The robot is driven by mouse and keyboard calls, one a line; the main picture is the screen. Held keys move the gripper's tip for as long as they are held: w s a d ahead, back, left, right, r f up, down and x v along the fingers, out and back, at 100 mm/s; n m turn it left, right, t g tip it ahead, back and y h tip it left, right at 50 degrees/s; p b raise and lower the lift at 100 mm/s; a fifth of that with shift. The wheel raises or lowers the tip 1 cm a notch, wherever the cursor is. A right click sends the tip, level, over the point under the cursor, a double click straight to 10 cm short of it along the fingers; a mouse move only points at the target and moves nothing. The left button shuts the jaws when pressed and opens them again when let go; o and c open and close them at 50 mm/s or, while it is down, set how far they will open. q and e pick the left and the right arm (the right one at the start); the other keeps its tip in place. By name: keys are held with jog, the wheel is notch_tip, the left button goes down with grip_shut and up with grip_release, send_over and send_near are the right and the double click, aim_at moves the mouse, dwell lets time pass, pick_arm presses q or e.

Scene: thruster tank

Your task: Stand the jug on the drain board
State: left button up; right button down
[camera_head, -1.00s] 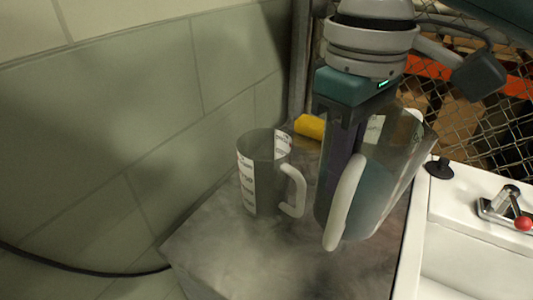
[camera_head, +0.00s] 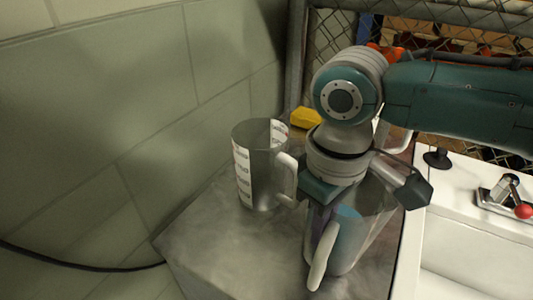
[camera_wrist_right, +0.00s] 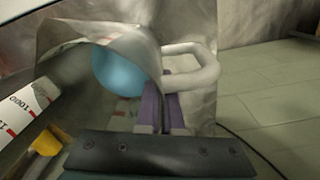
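A clear grey jug (camera_head: 352,240) with a white handle is at my right gripper (camera_wrist_right: 166,115), right of the middle in the head view. The gripper's purple fingers are close together at the jug's wall beside the handle (camera_wrist_right: 195,68), and look shut on it. My wrist hides much of the jug from above, and I cannot tell whether its base touches the surface. A second similar jug (camera_head: 262,172) with a printed white scale stands upright to the left, its handle close to my wrist. My left gripper is out of view.
Both jugs are over a grey metal top (camera_head: 215,235). A yellow object (camera_head: 305,118) lies at its back. A white sink unit (camera_head: 470,245) with a red-knobbed tap (camera_head: 508,197) adjoins on the right. A tiled wall bounds the left; wire mesh stands behind.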

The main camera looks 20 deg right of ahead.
jog(key=shift+f, duration=0.1)
jog(key=c, duration=1.1)
grip_release()
notch_tip(320, 180, up, 12)
jog(key=shift+a+f+p, duration=0.1)
jog(key=shift+p, duration=0.8)
jog(key=s+a+f+t+y, duration=0.2)
jog(key=s+a+f+y, duration=0.15)
jog(key=s+a, duration=0.35)
jog(key=s+d+m+h, duration=0.1)
jog(key=s+d, duration=0.1)
jog(key=s, duration=0.1)
jog(key=s+d+t+h, duration=0.1)
jog(key=s+d, duration=0.2)
jog(key=s+d+f+m+h, duration=0.1)
jog(key=s+d, duration=0.1)
jog(key=d, duration=0.1)
jog(key=shift+s+d+m+t, duration=0.2)
jog(key=shift+s+m+t, duration=0.1)
jog(key=shift+s, duration=0.1)
